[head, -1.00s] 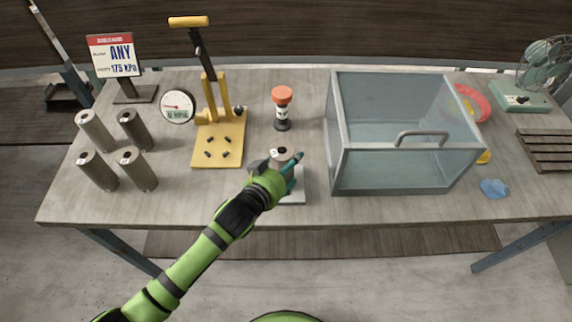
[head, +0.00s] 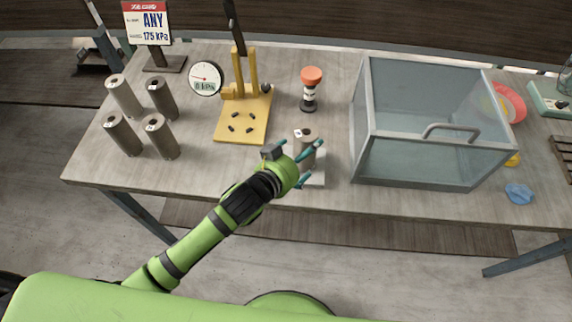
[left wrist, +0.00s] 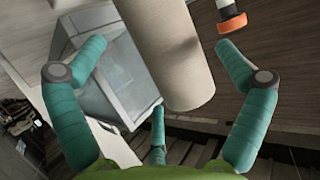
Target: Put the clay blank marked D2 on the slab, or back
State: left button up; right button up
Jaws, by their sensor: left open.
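A grey clay blank (head: 306,143) stands upright on the pale slab (head: 318,183) near the table's front edge. Its top mark is too small to read. My left gripper (head: 306,162) is open at the near side of this blank, with its teal fingers spread about it. In the left wrist view the blank (left wrist: 168,45) rises between the spread fingers of the gripper (left wrist: 161,60), with gaps showing at both sides. Several similar blanks (head: 122,135) stand upright at the table's left; their marks are unreadable. My right gripper is not in view.
A yellow press (head: 243,128) stands behind left, with a dial gauge (head: 205,78) reading 0 kPa. A sign (head: 148,22) reads ANY, 175 kPa. An orange-topped tool (head: 310,88) stands behind the slab. A clear handled box (head: 420,165) stands close to its right.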

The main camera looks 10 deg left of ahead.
pick_arm(q)
jog(key=b+v, duration=0.1)
jog(key=v, duration=0.7)
jog(key=shift+s+r, duration=0.15)
jog(key=shift+s, duration=0.15)
jog(key=shift+a, duration=0.2)
